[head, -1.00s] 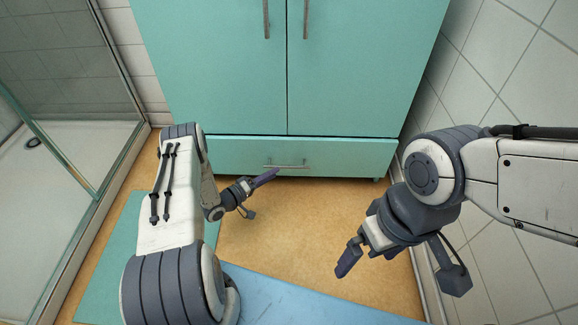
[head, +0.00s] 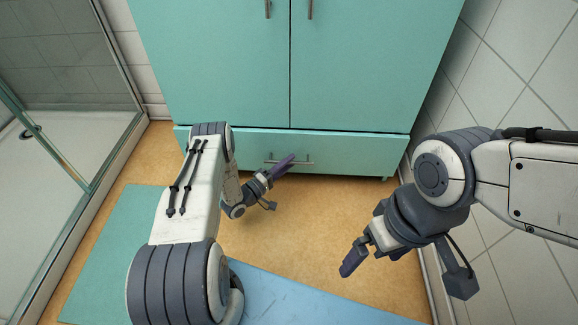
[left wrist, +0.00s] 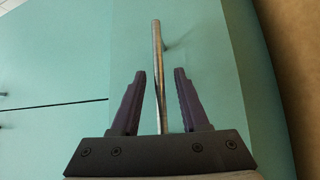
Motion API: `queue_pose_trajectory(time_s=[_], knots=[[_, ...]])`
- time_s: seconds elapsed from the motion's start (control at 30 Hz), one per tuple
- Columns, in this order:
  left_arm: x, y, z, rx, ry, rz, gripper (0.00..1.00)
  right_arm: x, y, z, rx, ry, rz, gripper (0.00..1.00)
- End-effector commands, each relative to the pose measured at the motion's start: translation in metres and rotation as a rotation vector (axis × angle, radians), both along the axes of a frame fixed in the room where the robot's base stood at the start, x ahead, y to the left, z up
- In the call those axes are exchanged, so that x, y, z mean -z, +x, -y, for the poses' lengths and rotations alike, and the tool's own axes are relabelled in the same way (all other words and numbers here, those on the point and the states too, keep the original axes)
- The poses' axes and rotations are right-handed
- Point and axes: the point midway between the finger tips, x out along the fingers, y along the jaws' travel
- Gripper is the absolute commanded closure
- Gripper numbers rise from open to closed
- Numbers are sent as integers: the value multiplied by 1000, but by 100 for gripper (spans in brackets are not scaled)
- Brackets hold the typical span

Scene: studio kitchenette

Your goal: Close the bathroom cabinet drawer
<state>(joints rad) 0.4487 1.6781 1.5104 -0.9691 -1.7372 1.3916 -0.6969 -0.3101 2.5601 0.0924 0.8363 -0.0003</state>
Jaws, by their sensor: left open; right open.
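The teal cabinet (head: 220,65) stands against the back wall with a wide drawer (head: 365,155) along its bottom. The drawer front sits slightly forward of the doors above it. Its metal bar handle (head: 304,163) is partly covered by my left gripper (head: 287,164). In the left wrist view the handle (left wrist: 156,45) runs between the two spread dark fingers of my left gripper (left wrist: 160,75), with gaps on both sides. The left gripper is open and not clamped on it. My right gripper (head: 351,263) is open and empty above the floor at right, away from the drawer.
Two closed upper doors with bar handles (head: 268,9) fill the cabinet above the drawer. A glass shower enclosure (head: 60,70) is at left and a tiled wall (head: 510,90) at right. A green mat (head: 115,255) and a blue mat (head: 300,300) lie on the tan floor.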

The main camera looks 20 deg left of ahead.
Motion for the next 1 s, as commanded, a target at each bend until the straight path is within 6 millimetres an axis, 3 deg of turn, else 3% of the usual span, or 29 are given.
queue_pose_trajectory(time_s=[0.33,0.43,0.47,1.0], knots=[[-1,4,3,0,0,-1,55,2,0,0,0,0,0,0],[-1,4,3,0,0,-1,94,2,0,0,0,0,0,0],[-1,4,3,0,0,-1,100,2,0,0,0,0,0,0],[-1,4,3,1,1,-1,100,2,0,0,0,0,0,0]])
